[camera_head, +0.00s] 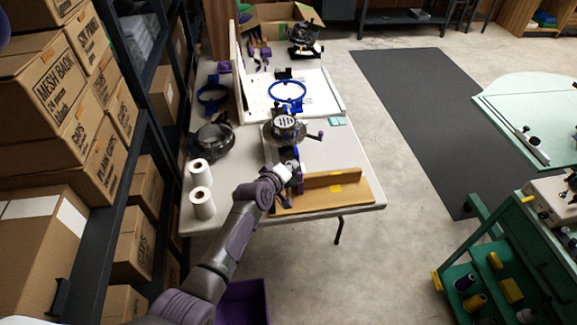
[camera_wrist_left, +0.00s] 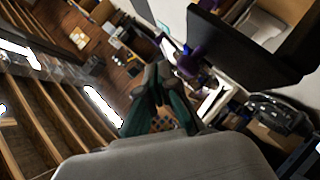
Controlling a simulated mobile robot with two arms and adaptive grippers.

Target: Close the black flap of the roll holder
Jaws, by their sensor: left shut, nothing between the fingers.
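My left arm reaches over the white table, and its gripper (camera_head: 291,181) is at the left end of a brown board with an upright strip. In the left wrist view the gripper's fingers (camera_wrist_left: 158,88) are together with nothing between them. A large black panel-like thing (camera_wrist_left: 250,48) with a pale hollow stands to the upper right of the fingers, apart from them. It may be the black flap of the roll holder, but I cannot tell for sure. In the head view I cannot pick out the flap; my gripper and wrist hide part of that area. My right gripper is not in view.
Two white rolls (camera_head: 202,203) stand at the table's left front. The brown board (camera_head: 345,192) lies at its front right. A round metal machine (camera_head: 283,128) with a side handle stands behind my gripper. Shelves with cartons (camera_head: 95,150) line the left; a green cart (camera_head: 500,255) stands right.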

